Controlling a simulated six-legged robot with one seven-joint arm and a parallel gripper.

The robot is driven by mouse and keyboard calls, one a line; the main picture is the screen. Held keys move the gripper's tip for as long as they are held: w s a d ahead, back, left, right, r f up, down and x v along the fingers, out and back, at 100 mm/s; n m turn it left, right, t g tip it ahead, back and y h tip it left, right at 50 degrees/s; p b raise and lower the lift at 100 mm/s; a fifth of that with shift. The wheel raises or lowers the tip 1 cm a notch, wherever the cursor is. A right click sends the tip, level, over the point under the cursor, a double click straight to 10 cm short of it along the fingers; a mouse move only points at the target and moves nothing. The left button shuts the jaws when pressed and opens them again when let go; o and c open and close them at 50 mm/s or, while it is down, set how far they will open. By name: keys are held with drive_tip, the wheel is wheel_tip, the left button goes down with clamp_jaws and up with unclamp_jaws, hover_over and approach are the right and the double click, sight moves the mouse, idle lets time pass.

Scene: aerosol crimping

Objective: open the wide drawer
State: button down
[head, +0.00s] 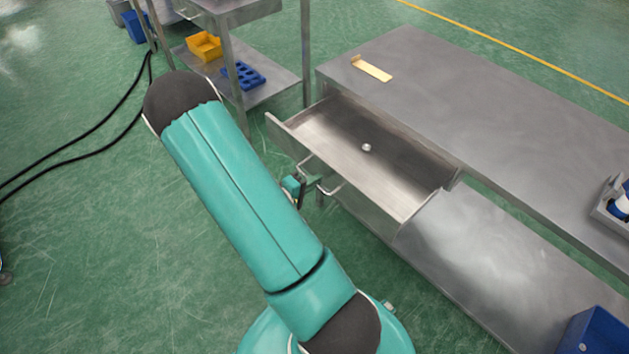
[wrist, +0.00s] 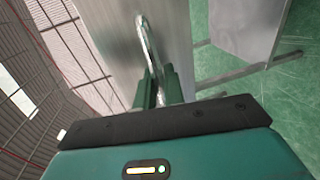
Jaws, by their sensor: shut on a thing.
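The wide drawer (head: 330,205) is pulled out from under the steel table, and its inside is in plain view in the head view. A small round metal piece (head: 367,147) lies on its floor. A bar handle (head: 322,180) stands out from the drawer front; it also shows in the wrist view (wrist: 147,42). My gripper (wrist: 160,85) is shut on the handle, with a green finger on each side of it. In the head view my gripper (head: 303,185) is small and partly hidden behind my arm.
The steel tabletop (head: 480,100) holds a tan flat piece (head: 372,68) and a rack (head: 612,205) at the right edge. A blue bin (head: 597,332) sits on the lower shelf. A cart with a yellow bin (head: 204,46) and blue tray (head: 243,75) stands behind. Green floor at left is mostly clear.

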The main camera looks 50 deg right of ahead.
drive_tip(key=c, duration=1.6)
unclamp_jaws()
drive_tip(key=v, duration=1.3)
drive_tip(key=shift+w+a+r, duration=0.1)
drive_tip(key=shift+a, duration=0.25)
drive_tip(key=s+a+r+t+y, duration=0.2)
drive_tip(key=a+r+y, duration=0.3)
drive_tip(key=r, duration=0.4)
drive_tip(key=s+a+r+n+t+y, duration=0.1)
drive_tip(key=a+r+y, duration=0.4)
drive_tip(key=r, duration=0.5)
drive_tip(key=s+a+r+t+y, duration=0.3)
drive_tip(key=a+r+t+y, duration=0.2)
drive_tip(key=a+r, duration=0.4)
drive_tip(key=shift+r+n, duration=0.4)
drive_tip(key=shift+r, duration=0.15)
